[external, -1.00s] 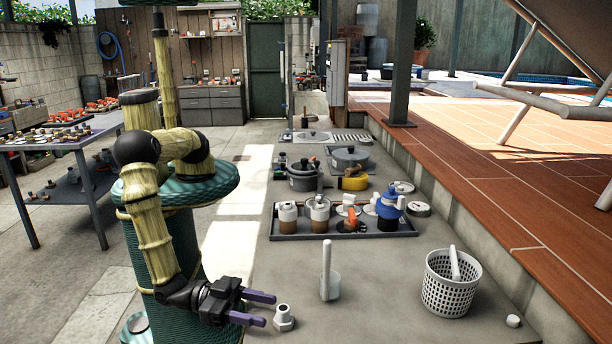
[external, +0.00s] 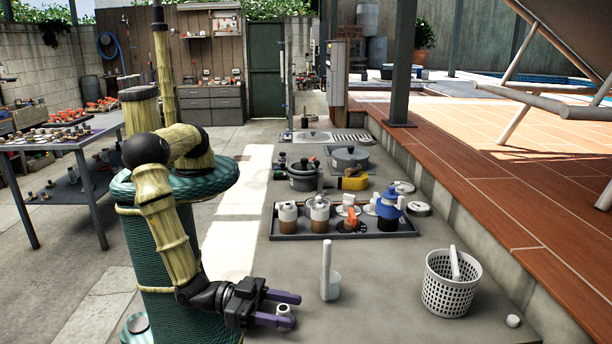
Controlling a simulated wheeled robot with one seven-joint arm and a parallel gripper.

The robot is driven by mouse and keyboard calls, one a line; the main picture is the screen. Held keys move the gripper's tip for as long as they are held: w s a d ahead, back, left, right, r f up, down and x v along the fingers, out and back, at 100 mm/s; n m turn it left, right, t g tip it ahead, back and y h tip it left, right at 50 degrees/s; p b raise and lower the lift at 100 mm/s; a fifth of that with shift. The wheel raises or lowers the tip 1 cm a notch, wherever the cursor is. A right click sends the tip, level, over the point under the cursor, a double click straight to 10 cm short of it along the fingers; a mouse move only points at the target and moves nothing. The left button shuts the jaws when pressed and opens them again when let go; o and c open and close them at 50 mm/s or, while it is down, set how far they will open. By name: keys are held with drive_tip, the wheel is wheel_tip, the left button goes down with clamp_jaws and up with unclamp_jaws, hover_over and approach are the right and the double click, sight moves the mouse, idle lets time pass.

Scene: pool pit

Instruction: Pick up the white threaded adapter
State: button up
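The white threaded adapter (external: 284,309) stands upright on the grey counter near its front edge. Its open top shows between my gripper's fingers; the near finger hides its lower part. My gripper (external: 296,309) reaches in from the left with its two purple fingers spread, one on the far side and one on the near side of the adapter. A gap still shows between the fingers, and I cannot tell whether either finger touches the adapter.
A clear cup with a white stick (external: 329,285) stands close to the right of my fingers. A white perforated basket (external: 449,284) and a small white cap (external: 513,320) are further right. A dark tray (external: 344,234) with jars and fittings lies behind. The counter between is clear.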

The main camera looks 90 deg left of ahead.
sight(284, 308)
drive_tip(key=c, duration=1)
wheel_tip(284, 308, up, 10)
drive_tip(key=shift+w+b, duration=0.1)
drive_tip(key=shift+b, duration=0.8)
